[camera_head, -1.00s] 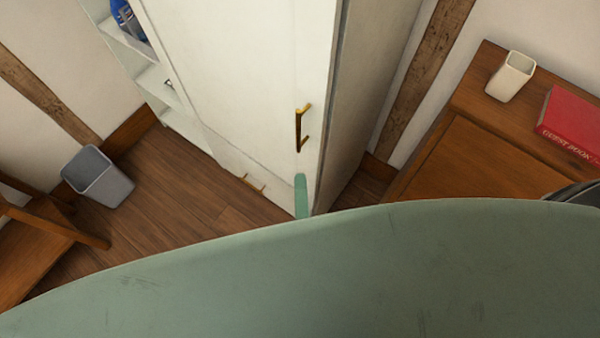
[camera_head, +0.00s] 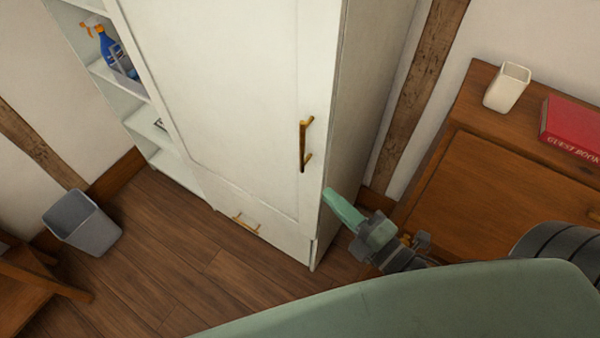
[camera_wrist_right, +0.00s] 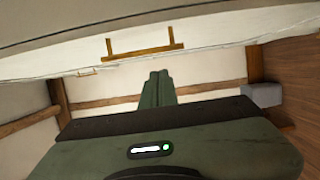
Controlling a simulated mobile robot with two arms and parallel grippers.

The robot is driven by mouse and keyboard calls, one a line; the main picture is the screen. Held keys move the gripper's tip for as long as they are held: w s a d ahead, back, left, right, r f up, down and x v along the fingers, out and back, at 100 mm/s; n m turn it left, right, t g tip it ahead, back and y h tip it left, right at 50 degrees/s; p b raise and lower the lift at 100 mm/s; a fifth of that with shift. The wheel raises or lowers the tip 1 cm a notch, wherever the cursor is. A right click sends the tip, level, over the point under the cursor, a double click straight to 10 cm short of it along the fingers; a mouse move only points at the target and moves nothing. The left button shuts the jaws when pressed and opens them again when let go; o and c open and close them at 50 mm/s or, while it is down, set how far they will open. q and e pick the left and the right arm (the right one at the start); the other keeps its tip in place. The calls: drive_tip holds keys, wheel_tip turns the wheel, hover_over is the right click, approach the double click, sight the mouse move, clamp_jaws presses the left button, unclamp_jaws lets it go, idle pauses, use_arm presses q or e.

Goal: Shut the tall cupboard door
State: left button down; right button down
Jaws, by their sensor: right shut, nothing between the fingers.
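The tall cupboard door (camera_head: 235,95) is a white panel with a brass handle (camera_head: 303,145) near its right edge. In the head view it looks flush or nearly flush with the cupboard (camera_head: 365,95); I cannot tell whether a thin gap stays. My right gripper (camera_head: 330,194) has pale green fingers, shut and empty, below and right of the handle, near the door's lower right edge. Contact is unclear. In the right wrist view, the shut fingers (camera_wrist_right: 157,76) point towards the brass handle (camera_wrist_right: 143,50). My left gripper is not in view.
Open shelves with a blue spray bottle (camera_head: 114,52) flank the door's left. A brass-handled drawer (camera_head: 225,212) lies below it. A grey bin (camera_head: 82,225) stands on the floor at left. A wooden cabinet (camera_head: 440,190) at right bears a white cup (camera_head: 507,88) and red book (camera_head: 572,128).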

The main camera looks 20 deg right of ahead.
drive_tip(key=shift+p+x, duration=1.7)
drive_tip(key=shift+x, duration=3.1)
drive_tip(key=shift+w, duration=0.1)
